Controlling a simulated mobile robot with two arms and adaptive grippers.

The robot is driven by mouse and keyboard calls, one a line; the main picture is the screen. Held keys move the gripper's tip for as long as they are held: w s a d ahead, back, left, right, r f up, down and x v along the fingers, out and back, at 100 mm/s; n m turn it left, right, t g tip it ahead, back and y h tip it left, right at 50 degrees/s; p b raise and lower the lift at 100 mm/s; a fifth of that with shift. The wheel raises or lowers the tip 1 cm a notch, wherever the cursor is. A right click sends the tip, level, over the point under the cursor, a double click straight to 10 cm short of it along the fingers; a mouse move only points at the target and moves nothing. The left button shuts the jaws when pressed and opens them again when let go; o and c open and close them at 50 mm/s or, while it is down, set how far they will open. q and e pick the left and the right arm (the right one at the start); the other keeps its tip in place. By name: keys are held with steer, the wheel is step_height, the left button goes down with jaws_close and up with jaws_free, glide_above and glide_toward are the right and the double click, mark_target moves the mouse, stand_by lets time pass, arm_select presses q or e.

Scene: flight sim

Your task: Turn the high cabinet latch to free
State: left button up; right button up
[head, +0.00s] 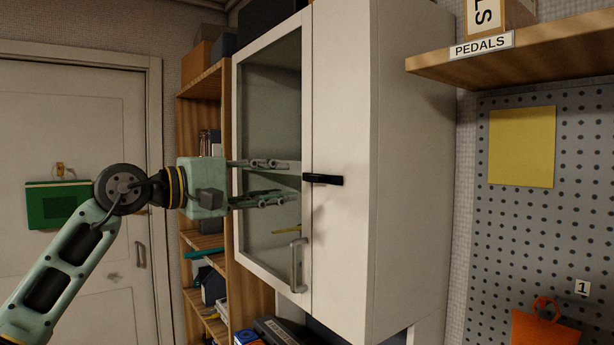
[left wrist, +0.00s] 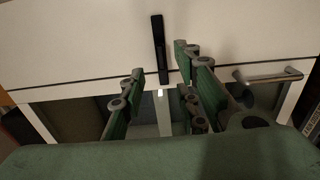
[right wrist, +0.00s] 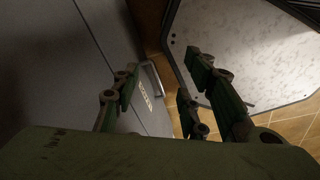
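The white cabinet (head: 345,240) has a glass door (head: 270,130) on its left part. A black latch (head: 323,179) lies horizontally across the seam between the door edge and the fixed panel. It also shows in the left wrist view (left wrist: 159,49), beyond the fingers and between their lines. My left gripper (head: 278,181) is open in front of the glass, its fingertips pointing at the latch and a little short of it, apart from it. In the left wrist view the fingers (left wrist: 157,75) are spread with nothing between them. My right gripper (right wrist: 158,62) is open and empty.
A metal door handle (head: 296,265) stands out below the latch. A wooden shelf (head: 520,50) with a PEDALS label is at the upper right, above a pegboard (head: 500,230). A bookshelf (head: 205,85) stands left of the cabinet.

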mark_target(311, 180)
arm_select(q)
steer(key=p+x, duration=0.3)
steer(key=x, duration=0.3)
steer(key=shift+w+d, duration=0.25)
steer(key=shift+w+d+p, duration=0.3)
steer(key=shift+d+p, duration=0.05)
steer(key=shift+d, duration=0.05)
steer(key=shift+w+f, duration=0.1)
steer(key=c, duration=0.7)
jaws_close()
